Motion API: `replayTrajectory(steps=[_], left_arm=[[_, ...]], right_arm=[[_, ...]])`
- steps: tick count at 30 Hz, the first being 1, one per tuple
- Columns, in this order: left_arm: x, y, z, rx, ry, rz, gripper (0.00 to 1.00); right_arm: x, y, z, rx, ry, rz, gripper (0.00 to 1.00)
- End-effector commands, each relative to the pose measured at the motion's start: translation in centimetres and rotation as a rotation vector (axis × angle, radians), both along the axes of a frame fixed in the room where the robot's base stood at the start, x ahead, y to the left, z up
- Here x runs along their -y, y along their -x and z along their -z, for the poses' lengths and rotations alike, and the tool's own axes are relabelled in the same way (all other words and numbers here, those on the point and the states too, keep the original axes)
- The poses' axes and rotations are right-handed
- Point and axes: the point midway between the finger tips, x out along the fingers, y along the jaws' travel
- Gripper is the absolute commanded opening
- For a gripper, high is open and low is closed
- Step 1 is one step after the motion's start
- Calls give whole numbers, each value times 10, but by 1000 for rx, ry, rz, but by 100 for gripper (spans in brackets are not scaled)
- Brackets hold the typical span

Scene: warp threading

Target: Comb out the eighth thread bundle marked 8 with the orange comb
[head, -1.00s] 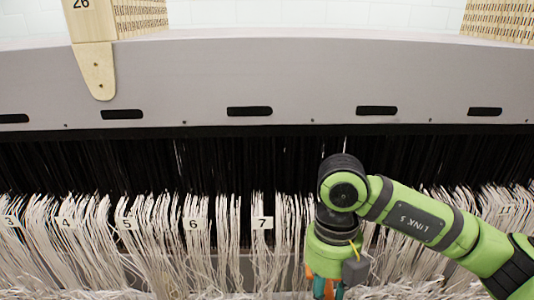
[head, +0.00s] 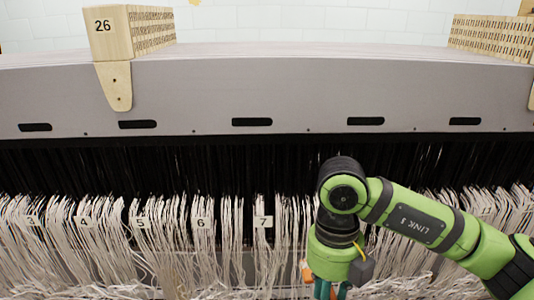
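My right gripper (head: 328,290) hangs pointing down in front of the white threads at the bottom centre, just right of the bundle marked 7 (head: 263,222). Its teal fingers are cut off by the lower picture edge, so I cannot tell whether they are open or shut. A small orange part, seemingly the orange comb (head: 306,272), shows at the gripper's left side; most of it is hidden. No label 8 is visible; my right arm covers the threads right of 7. My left gripper is not in view.
Bundles marked 3 (head: 31,221), 4 (head: 84,222), 5 (head: 141,222) and 6 (head: 201,222) hang to the left. A grey beam (head: 300,95) with dark slots runs across above them. A wooden block marked 26 (head: 103,26) stands at its upper left.

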Motion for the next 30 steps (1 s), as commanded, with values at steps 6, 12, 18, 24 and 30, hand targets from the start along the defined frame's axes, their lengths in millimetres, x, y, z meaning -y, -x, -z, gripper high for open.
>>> replayTrajectory(steps=[6, 12, 18, 24, 30], left_arm=[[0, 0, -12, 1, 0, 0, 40], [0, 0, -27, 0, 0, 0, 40], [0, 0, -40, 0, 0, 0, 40], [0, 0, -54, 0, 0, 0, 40], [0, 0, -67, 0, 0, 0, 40]], right_arm=[[9, -1, -12, 2, 2, -294, 0], [20, -2, -25, 2, 3, -720, 0], [33, -3, -38, 2, 4, -1173, 0], [44, -2, -50, 2, 4, -1621, 0], [55, -1, -63, 1, 3, -2058, 0]])
